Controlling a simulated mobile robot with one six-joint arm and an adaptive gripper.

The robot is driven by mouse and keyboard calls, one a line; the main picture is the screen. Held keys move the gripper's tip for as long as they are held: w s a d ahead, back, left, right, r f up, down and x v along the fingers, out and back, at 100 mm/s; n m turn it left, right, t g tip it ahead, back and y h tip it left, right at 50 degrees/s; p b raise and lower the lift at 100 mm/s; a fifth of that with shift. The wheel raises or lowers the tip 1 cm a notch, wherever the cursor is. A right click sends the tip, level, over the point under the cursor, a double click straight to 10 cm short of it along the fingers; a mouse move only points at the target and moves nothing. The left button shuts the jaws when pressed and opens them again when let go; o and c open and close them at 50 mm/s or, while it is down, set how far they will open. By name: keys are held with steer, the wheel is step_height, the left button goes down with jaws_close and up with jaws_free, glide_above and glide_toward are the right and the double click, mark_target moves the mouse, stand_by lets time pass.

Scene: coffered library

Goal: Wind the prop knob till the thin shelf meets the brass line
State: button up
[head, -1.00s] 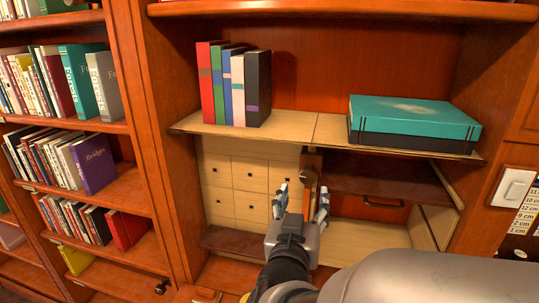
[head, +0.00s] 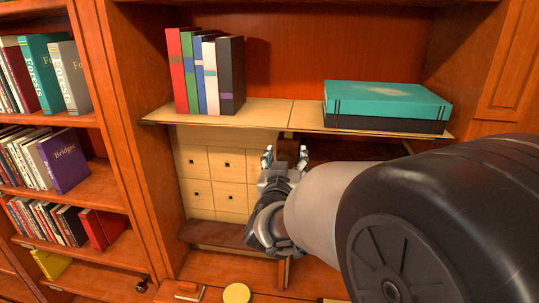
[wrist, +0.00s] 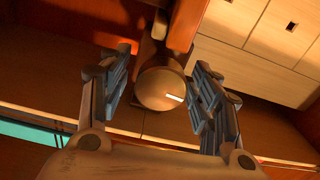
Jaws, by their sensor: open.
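The prop knob (wrist: 160,92) is a round wooden knob with a short white mark on its face. In the wrist view it lies between the two fingers of my gripper (wrist: 160,70), with a gap on each side. My gripper (head: 285,157) is open and hides the knob in the head view. The thin shelf (head: 262,112) is a pale board, with a seam near its middle, above my gripper. It bears several upright books (head: 205,75) on its left half and a teal and black box (head: 386,106) on its right. I cannot make out the brass line.
Pale small drawers (head: 228,180) stand left of my gripper, under the shelf. A bookcase (head: 62,195) fills the left side. My arm hides the lower right. A yellow round thing (head: 237,293) lies at the bottom edge.

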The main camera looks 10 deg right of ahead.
steer(key=shift+c, duration=0.6)
steer(key=c, duration=1)
steer(key=shift+o, duration=0.2)
steer(key=m+b, duration=0.2)
steer(key=shift+f+b, duration=0.2)
steer(key=shift+b, duration=0.1)
steer(key=shift+r+m, duration=0.15)
steer(key=shift+m, duration=0.45)
steer(key=o, duration=1.1)
steer(key=shift+s, duration=0.1)
steer(key=v, duration=1.2)
